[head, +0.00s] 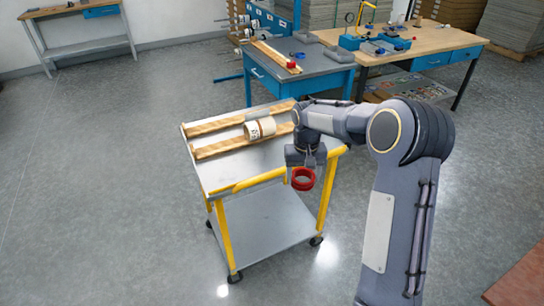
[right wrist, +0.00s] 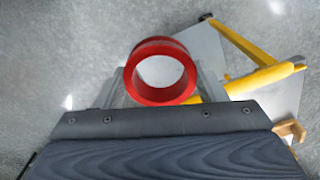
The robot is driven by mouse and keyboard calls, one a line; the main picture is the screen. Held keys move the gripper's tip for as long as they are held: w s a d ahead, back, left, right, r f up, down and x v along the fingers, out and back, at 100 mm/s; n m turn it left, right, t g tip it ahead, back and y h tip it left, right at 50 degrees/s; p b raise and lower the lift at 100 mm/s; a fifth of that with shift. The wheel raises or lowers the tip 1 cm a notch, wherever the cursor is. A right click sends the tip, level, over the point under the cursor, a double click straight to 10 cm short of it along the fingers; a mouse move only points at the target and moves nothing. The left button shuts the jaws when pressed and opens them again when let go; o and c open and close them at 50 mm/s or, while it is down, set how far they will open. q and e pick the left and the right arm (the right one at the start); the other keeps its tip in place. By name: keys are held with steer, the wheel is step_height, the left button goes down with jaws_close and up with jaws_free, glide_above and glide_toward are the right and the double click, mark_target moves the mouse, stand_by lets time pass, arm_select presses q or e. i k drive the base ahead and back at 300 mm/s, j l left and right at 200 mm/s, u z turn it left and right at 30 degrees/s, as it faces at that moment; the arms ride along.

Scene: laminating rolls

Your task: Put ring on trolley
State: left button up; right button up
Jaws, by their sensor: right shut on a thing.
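A red ring (head: 303,178) is held by my right gripper (head: 302,170), which is shut on it. In the right wrist view the ring (right wrist: 161,71) sits between the two fingers of the gripper (right wrist: 160,85), its round opening facing the camera. The trolley (head: 240,175) has a grey top, a lower shelf and yellow legs. The ring is at the trolley's near right edge in the head view; I cannot tell its exact height against the top. Part of the trolley's yellow frame (right wrist: 255,78) shows at the right of the wrist view. My left gripper is not in view.
Two wooden strips (head: 215,147) lie along the trolley top, with a pale roll (head: 259,129) resting on them. The near part of the top is bare. A blue workbench (head: 300,72) stands behind the trolley, and a wooden-topped bench (head: 430,45) at the back right. Floor to the left is clear.

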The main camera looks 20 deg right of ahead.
mark_target(274, 156)
steer(key=i, duration=1.3)
